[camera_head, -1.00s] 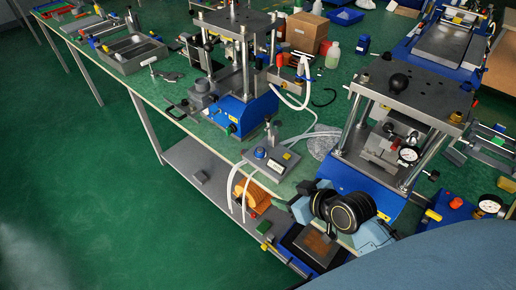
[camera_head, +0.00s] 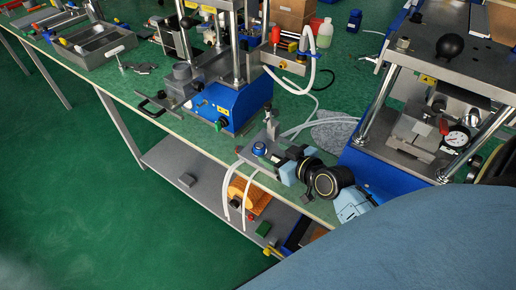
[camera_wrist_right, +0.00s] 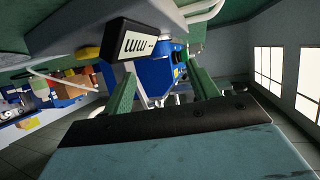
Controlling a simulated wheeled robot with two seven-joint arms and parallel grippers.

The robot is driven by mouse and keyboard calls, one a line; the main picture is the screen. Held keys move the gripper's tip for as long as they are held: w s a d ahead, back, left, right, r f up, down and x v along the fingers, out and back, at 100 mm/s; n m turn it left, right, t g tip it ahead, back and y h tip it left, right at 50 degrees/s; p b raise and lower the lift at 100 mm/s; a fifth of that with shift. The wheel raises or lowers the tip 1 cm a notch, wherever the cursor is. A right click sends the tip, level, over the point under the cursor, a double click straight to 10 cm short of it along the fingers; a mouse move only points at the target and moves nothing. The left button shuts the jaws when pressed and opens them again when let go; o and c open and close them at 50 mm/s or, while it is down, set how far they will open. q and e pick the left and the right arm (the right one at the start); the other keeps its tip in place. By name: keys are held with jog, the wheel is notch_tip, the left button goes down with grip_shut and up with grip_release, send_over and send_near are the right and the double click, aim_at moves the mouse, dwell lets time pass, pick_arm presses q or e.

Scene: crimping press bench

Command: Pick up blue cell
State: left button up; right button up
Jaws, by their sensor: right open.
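I cannot pick out a blue cell with certainty in either view. My right arm reaches in from the lower right of the head view, and its gripper (camera_head: 283,160) is beside a small grey box with a blue button (camera_head: 260,149) at the bench's front edge. Whether they touch is unclear. In the right wrist view the two green fingers of this gripper (camera_wrist_right: 160,74) stand apart, with no object clearly held between them. A blue machine part (camera_wrist_right: 152,78) and a black-and-white label block (camera_wrist_right: 132,42) show beyond the fingers. My left gripper is out of view.
A blue-based press (camera_head: 232,102) stands left of my right gripper, and a larger press (camera_head: 460,65) stands to its right. White hoses (camera_head: 300,128) lie between them. A lower shelf (camera_head: 205,178) holds an orange item (camera_head: 243,190).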

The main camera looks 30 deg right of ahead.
aim_at(259, 145)
jog(key=b+x, duration=0.1)
jog(key=x, duration=0.5)
jog(key=shift+w+r, duration=0.1)
jog(key=shift+r, duration=0.05)
jog(key=shift+c, duration=0.3)
jog(key=c, duration=1.1)
jog(key=shift+o, duration=0.2)
jog(key=shift+r, duration=0.1)
